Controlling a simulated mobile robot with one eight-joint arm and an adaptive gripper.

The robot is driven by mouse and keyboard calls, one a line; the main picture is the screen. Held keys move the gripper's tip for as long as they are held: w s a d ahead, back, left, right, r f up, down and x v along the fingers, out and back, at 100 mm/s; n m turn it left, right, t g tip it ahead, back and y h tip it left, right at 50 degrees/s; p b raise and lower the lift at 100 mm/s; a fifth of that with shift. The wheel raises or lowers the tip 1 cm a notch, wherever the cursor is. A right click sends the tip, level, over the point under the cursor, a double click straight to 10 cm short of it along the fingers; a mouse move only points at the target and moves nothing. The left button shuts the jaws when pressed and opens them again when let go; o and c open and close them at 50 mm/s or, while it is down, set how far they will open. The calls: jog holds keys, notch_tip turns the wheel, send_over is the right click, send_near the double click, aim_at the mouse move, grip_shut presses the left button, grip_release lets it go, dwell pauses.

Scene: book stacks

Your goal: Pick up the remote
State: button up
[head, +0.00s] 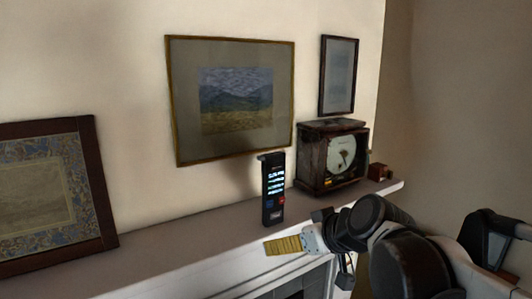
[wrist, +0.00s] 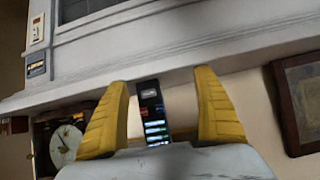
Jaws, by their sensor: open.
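The remote (head: 273,190) is a slim black device with lit rows and a red and a blue button. It stands upright on the white mantel shelf (head: 165,255), close to the wall. In the wrist view the remote (wrist: 153,112) shows upside down, between the two yellow fingers of my gripper (wrist: 162,82). Those fingers are spread apart and touch nothing that I can see. In the head view my gripper (head: 283,245) is in front of the shelf edge, low and slightly right of the remote.
An old dark clock (head: 331,158) stands on the shelf right of the remote, with a small brown box (head: 378,172) beyond it. A framed landscape (head: 232,100) hangs behind. A large frame (head: 55,195) leans at left. The shelf between that frame and the remote is clear.

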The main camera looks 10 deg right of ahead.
jog(key=t+p, duration=0.2)
jog(key=p, duration=0.7)
send_near(276, 172)
jog(key=shift+n+y, duration=0.3)
jog(key=shift+n, duration=0.1)
jog(key=x, duration=0.6)
jog(key=shift+w+d+r, duration=0.1)
jog(key=shift+w+d, duration=0.1)
jog(key=shift+d, duration=0.15)
jog(key=shift+w+a+f, duration=0.3)
jog(key=shift+w, duration=0.1)
jog(key=p+x, duration=0.1)
jog(key=x, duration=0.3)
jog(key=shift+w+f, duration=0.1)
jog(key=shift+f, duration=0.1)
jog(key=shift+s+r, duration=0.1)
jog(key=shift+s, duration=0.15)
jog(key=shift+c, duration=0.9)
jog(key=shift+w, duration=0.1)
jog(key=c, duration=1.3)
